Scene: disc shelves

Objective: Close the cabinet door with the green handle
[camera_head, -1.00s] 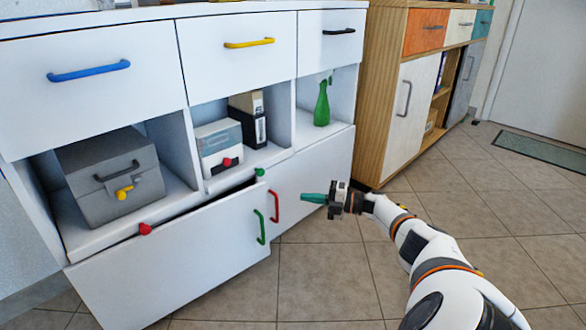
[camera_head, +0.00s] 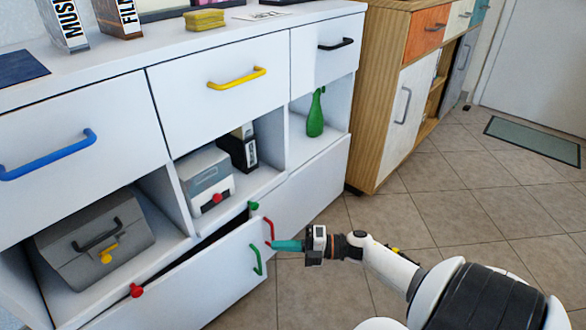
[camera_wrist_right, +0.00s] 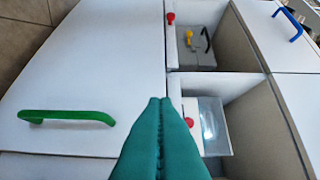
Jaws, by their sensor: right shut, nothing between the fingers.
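The cabinet door (camera_head: 205,290) with the green handle (camera_head: 257,260) is at the lower front of the white cabinet and stands partly open, with a dark gap along its top edge. The same green handle lies at the left of the right wrist view (camera_wrist_right: 66,117), on the white door face (camera_wrist_right: 95,65). My right gripper (camera_head: 276,245) has teal fingers that are shut and empty. In the head view it is just right of the green handle, by the red handle (camera_head: 268,231); contact cannot be told. My left gripper is not in view.
The shelves above hold a grey box (camera_head: 95,240), a white container (camera_head: 207,180) and a green spray bottle (camera_head: 316,115). Yellow (camera_head: 237,79) and blue (camera_head: 48,158) drawer handles stick out above. Tiled floor (camera_head: 420,215) is free at the right.

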